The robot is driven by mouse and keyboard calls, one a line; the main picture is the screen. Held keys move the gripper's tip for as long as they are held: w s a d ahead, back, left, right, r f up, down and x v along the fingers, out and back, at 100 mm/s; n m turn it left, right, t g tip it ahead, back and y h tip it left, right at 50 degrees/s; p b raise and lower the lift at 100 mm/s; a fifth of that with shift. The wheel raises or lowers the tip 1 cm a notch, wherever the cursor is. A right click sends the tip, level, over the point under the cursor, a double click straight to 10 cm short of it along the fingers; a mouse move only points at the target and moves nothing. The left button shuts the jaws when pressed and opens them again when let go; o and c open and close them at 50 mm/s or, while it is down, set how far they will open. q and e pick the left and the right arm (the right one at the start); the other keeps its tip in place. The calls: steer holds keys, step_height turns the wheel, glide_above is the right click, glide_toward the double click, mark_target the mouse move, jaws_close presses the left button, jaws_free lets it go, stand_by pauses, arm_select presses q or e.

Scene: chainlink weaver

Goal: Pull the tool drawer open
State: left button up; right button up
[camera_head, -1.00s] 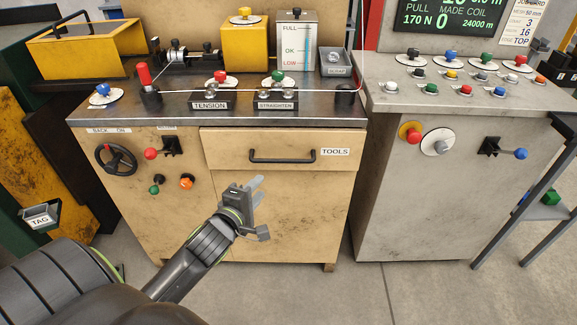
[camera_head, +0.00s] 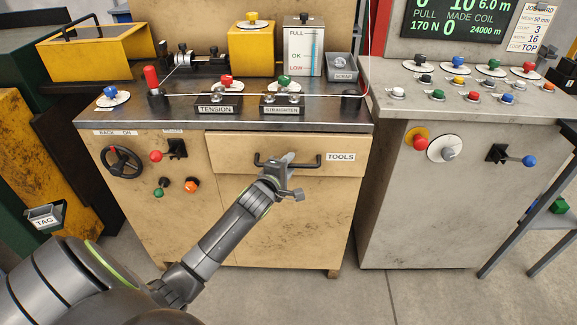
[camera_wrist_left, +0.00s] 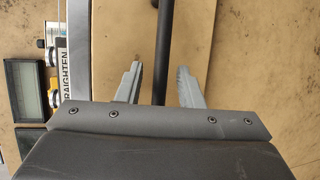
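The tool drawer (camera_head: 225,150) is a tan panel in the bench front, labelled TOOLS, and it looks shut. Its black bar handle (camera_head: 308,165) runs across the panel. My left gripper (camera_head: 284,163) is at the middle of the handle and hides part of it. In the left wrist view, the handle (camera_wrist_left: 163,40) passes between the two grey fingers of the left gripper (camera_wrist_left: 158,80). The fingers are apart, with a gap on each side of the bar. My right gripper is not in view.
A handwheel (camera_head: 122,161) and several knobs sit left of the drawer. The bench top (camera_head: 190,115) above carries the TENSION and STRAIGHTEN blocks. A grey console (camera_head: 400,210) stands to the right. The floor in front of the bench is clear apart from my arm.

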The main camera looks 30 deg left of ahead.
arm_select(q)
steer(key=shift+w, duration=0.1)
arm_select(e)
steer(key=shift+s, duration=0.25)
arm_select(q)
steer(key=shift+c, duration=0.3)
jaws_close()
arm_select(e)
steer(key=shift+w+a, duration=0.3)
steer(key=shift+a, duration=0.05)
arm_select(q)
steer(key=shift+f, duration=0.1)
